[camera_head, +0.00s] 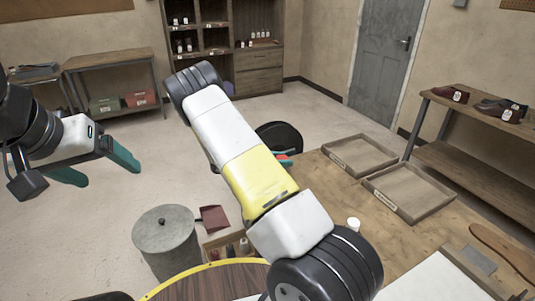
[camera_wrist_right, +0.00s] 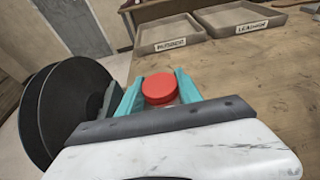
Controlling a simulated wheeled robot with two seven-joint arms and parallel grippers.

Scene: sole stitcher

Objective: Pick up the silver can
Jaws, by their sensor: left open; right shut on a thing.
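In the right wrist view, my right gripper (camera_wrist_right: 160,88) has its teal fingers on either side of a round, red-topped container (camera_wrist_right: 159,87) and is shut on it. Its sides are mostly hidden, so I cannot tell whether it is silver. In the head view my right arm crosses the middle, and only a bit of red and teal shows beyond it. My left gripper (camera_head: 111,175) is open and empty at the left, above the floor. No other small silver can is plain to see.
A wooden workbench (camera_head: 325,190) bears two shallow trays (camera_head: 408,190) and a small white bottle (camera_head: 353,224). A large grey lidded bin (camera_head: 165,240) stands on the floor at lower left. A shoe shelf (camera_head: 470,160) is at right.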

